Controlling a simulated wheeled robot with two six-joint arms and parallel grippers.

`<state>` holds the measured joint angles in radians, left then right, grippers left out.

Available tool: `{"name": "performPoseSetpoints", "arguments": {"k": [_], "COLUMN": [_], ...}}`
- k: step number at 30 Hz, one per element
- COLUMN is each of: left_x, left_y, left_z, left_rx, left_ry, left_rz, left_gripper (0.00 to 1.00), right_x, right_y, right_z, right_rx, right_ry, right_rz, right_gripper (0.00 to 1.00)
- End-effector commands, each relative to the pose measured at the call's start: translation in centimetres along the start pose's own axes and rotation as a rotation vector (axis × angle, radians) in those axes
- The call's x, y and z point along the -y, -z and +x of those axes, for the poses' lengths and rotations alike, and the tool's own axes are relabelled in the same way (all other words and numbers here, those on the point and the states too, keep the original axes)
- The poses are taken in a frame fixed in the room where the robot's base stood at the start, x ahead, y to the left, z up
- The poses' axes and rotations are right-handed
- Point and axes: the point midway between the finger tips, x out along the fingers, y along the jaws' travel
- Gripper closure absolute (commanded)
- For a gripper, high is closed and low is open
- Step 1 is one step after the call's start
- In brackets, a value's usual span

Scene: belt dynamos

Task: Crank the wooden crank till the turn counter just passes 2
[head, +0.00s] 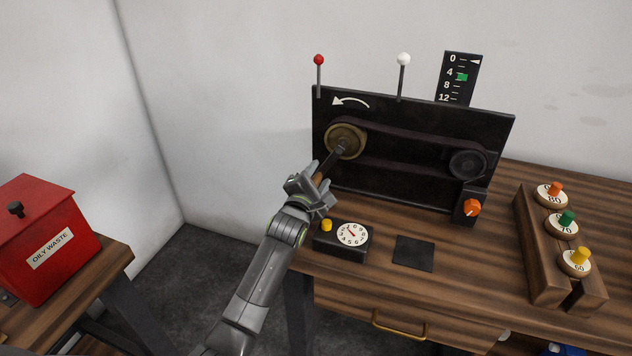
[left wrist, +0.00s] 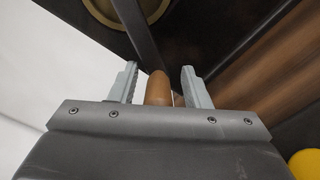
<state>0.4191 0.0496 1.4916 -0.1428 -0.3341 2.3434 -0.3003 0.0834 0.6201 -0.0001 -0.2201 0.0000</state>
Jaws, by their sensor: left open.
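The wooden crank handle (head: 319,177) sits on a dark crank arm (head: 333,159) that slants down-left from the brass pulley (head: 347,139) on the black panel. My left gripper (head: 309,181) is at the handle. In the left wrist view, its two fingers (left wrist: 160,85) stand open on either side of the handle's rounded brown end (left wrist: 157,90), with gaps visible. The round white dial (head: 353,234) on a black box has a red needle pointing up-left; its figures are too small to read surely. My right gripper is out of view.
A belt (head: 410,138) joins the brass pulley to a dark pulley (head: 467,164). A white curved arrow (head: 351,102) points left. The scale (head: 458,78) has a white pointer by 0. A yellow button (head: 326,225), an orange knob (head: 472,207) and a wooden rack (head: 548,255) stand nearby.

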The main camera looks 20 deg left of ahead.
Motion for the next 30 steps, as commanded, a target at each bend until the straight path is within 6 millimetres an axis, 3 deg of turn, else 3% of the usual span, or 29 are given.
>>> {"name": "performPoseSetpoints", "arguments": {"k": [8, 30], "left_x": [0.1, 0.2], "left_y": [0.1, -0.1], "left_z": [-2.1, -14.9], "left_rx": [0.000, 0.000], "left_ry": [-0.001, 0.001], "left_rz": [-0.001, -0.001], "left_gripper": [0.57, 0.57], "right_x": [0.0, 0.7], "right_y": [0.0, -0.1], "right_z": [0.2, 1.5], "right_rx": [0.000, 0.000], "right_ry": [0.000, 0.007], "right_rz": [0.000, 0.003], "right_gripper": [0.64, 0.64]}}
